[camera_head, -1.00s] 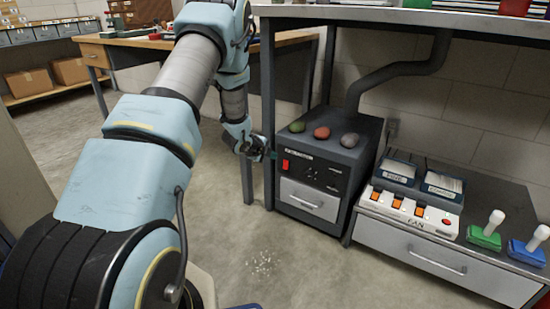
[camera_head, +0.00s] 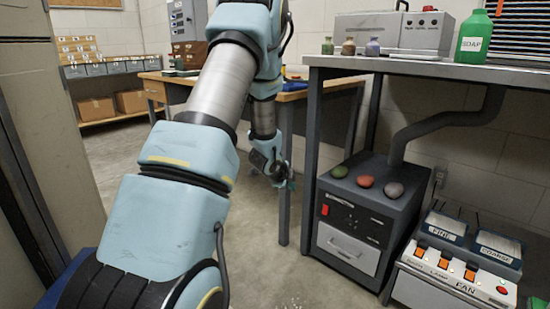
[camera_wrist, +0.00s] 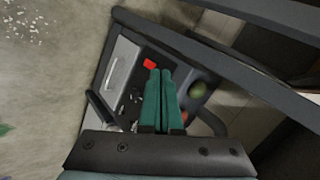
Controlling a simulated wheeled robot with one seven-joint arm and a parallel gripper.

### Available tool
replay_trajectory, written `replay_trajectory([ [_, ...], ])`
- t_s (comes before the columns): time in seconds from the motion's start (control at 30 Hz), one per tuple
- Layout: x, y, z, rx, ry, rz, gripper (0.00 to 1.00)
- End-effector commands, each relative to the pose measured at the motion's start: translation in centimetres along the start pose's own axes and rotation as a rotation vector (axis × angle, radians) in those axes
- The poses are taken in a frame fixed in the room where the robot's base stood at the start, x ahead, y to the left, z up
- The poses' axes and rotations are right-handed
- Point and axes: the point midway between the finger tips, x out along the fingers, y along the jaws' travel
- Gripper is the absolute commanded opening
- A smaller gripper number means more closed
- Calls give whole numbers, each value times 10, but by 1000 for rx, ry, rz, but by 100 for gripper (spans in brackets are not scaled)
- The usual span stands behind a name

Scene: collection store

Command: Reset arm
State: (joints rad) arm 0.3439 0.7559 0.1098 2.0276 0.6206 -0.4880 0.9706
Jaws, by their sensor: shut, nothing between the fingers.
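My gripper (camera_head: 284,180) hangs at the end of my arm, left of the extraction unit and apart from it in the head view. In the wrist view its two green fingers (camera_wrist: 163,98) lie side by side, shut with nothing between them. The dark extraction unit (camera_head: 360,215) stands under the metal table, with a light drawer front (camera_head: 345,248) and a red switch (camera_head: 324,210). Green, red and grey lumps sit on its top. In the wrist view the unit's light drawer front (camera_wrist: 122,62) and red switch (camera_wrist: 149,63) show beyond the fingers.
The metal table (camera_head: 430,68) stands at the right, with bottles and a green soap container (camera_head: 473,38) on it. A control box with orange switches (camera_head: 455,270) is at lower right. A wooden workbench (camera_head: 330,86) is behind my arm. Floor left of the extraction unit is clear.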

Motion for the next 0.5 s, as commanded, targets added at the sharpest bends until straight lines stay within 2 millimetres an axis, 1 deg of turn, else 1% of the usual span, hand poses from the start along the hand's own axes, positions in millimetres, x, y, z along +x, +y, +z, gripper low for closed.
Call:
replay_trajectory([
  [0.03, -29, -3, 15, -138, -63, 18, 0],
  [0.07, -45, -1, 23, -229, -103, 34, 0],
  [0.1, -66, 5, 34, -352, -155, 55, 0],
  [0.17, -99, 16, 45, -534, -229, 82, 0],
  [0.2, -121, 26, 50, -655, -277, 101, 0],
  [0.27, -153, 42, 55, -832, -346, 125, 0],
  [0.3, -172, 53, 56, -939, -387, 141, 0],
  [0.4, -214, 81, 53, -1174, -478, 174, 0],
  [0.5, -248, 105, 47, -1363, -552, 200, 0],
])
